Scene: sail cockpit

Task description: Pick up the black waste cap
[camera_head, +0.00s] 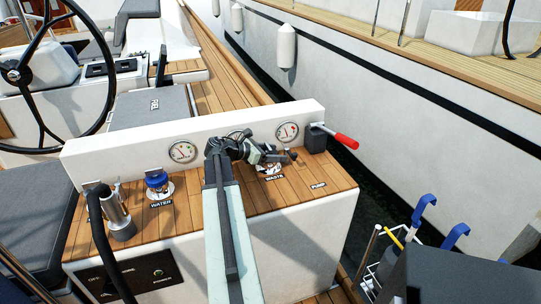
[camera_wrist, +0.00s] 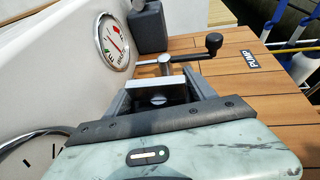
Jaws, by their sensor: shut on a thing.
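My gripper (camera_head: 262,154) is over the wooden deck by the WASTE label. In the wrist view its fingertips (camera_wrist: 165,72) are shut on a metal crank key (camera_wrist: 165,61). The key has a side arm ending in a black knob (camera_wrist: 214,41). The round metal waste fitting (camera_head: 268,170) shows partly below the gripper in the head view. I cannot make out the black waste cap; the gripper and key hide much of that spot. I cannot tell whether the key touches the fitting.
A blue water cap (camera_head: 157,181) and a silver fitting (camera_head: 119,215) with a black hose stand to the left. A white panel with gauges (camera_head: 182,151) rises behind. A red-handled pump lever (camera_head: 336,136) is at the right. Bare deck lies beside the PUMP label (camera_head: 318,186).

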